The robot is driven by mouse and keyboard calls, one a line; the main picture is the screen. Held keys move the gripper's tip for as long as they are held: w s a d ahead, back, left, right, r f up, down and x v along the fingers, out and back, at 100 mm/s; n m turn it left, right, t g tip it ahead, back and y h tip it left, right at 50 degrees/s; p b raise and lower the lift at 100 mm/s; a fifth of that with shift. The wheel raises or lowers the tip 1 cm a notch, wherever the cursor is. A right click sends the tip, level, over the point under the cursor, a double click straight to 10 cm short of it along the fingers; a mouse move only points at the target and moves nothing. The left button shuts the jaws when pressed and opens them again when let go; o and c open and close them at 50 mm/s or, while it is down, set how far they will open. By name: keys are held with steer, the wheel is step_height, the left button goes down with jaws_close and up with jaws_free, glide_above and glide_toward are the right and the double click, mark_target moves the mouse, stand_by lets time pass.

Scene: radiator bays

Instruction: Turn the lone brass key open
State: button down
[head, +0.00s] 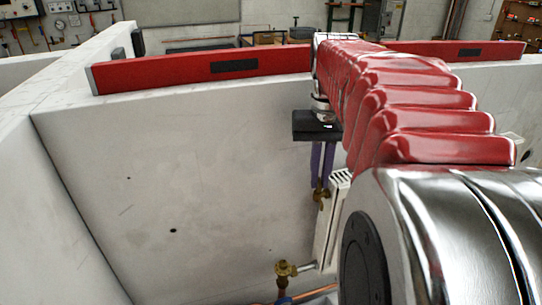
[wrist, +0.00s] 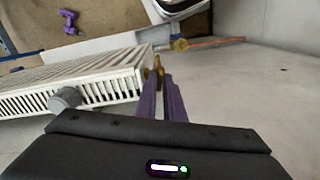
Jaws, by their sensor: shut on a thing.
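My gripper (head: 321,178) reaches down beside the end of the white radiator (head: 333,222), in front of the pale wall. Its purple fingers are close together in the wrist view (wrist: 163,80). They are shut on a small brass key (head: 321,196) at the radiator's upper end. The key also shows at the fingertips in the wrist view (wrist: 158,64), partly hidden by them. How far the key is turned cannot be told.
A brass valve (head: 285,269) joins a pipe low on the wall. The radiator has a grey knob (wrist: 65,98) in the wrist view. A purple object (wrist: 69,21) lies on the brown floor. Red bars (head: 205,69) top the wall. The left wall stretch is clear.

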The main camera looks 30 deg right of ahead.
steer(key=shift+m, duration=0.6)
steer(key=c, duration=2.2)
jaws_free()
steer(key=shift+r, duration=0.1)
step_height(320, 180, up, 14)
steer(key=shift+f, duration=0.2)
steer(key=s+a+f+n+t, duration=0.1)
steer(key=a+f+n+t, duration=0.1)
steer(key=a+f, duration=0.5)
steer(key=s+a+f+n+t, duration=0.1)
steer(key=a+f+n, duration=0.2)
steer(key=a+f, duration=0.5)
steer(key=s+a+f+n+t, duration=0.2)
steer(key=a+f+n, duration=0.1)
steer(key=a+f, duration=0.4)
steer(key=shift+s+a+f+t, duration=0.1)
steer(key=shift+a+f+t, duration=0.2)
steer(key=shift+a, duration=0.35)
